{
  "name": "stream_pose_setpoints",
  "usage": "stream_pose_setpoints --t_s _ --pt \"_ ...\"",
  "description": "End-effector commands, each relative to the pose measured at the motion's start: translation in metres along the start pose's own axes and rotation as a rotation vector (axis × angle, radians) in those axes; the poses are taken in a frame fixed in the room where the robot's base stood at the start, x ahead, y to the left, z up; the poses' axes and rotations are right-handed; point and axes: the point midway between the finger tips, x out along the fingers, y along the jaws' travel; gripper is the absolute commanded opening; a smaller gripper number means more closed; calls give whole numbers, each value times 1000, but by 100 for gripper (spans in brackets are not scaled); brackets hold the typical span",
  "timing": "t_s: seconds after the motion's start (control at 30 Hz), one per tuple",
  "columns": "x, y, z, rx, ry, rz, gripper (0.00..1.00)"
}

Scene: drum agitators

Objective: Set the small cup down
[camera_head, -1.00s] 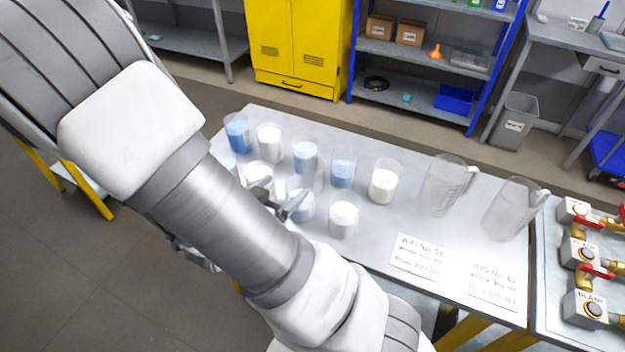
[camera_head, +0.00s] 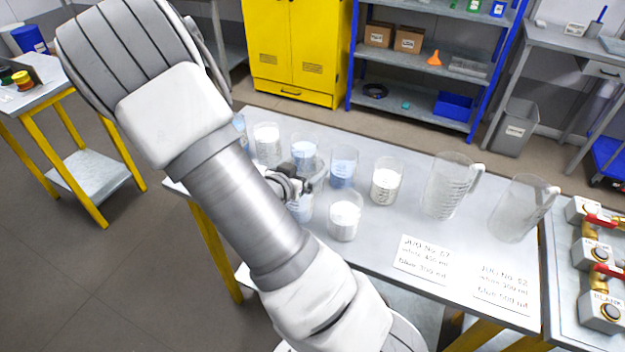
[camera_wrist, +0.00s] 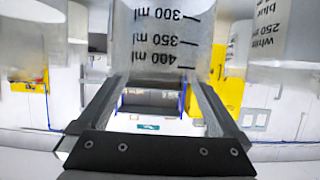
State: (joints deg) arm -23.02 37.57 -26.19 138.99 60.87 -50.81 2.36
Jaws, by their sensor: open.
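Several small clear cups with white or blue contents stand on the grey table (camera_head: 400,225). My gripper (camera_head: 300,185) is among them, at the left part of the group, partly hidden by my arm. A clear cup (camera_head: 317,172) stands right at its fingers. In the wrist view, which looks upside down, my gripper (camera_wrist: 155,95) has its two fingers apart. A clear graduated cup (camera_wrist: 160,35) with 300 to 400 ml marks is between or just beyond the fingertips; contact cannot be told. Nearby cups with white (camera_head: 345,215) and blue (camera_head: 343,172) contents stand close by.
Two larger empty jugs (camera_head: 447,185) (camera_head: 520,210) stand to the right. Two written paper sheets (camera_head: 425,258) (camera_head: 503,287) lie near the front edge. Valves with red handles (camera_head: 600,255) are at far right. Neighbouring cups crowd the gripper; the table between cups and sheets is clear.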

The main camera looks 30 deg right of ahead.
Motion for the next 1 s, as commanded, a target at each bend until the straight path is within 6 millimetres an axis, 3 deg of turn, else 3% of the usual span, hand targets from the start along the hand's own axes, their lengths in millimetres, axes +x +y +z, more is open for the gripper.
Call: stream_pose_setpoints --t_s 0.23,0.53,1.0 --pt "34 0 5 -1 0 4 100" --pt "38 -1 5 0 -1 1 100" --pt "38 -1 5 0 0 1 17"
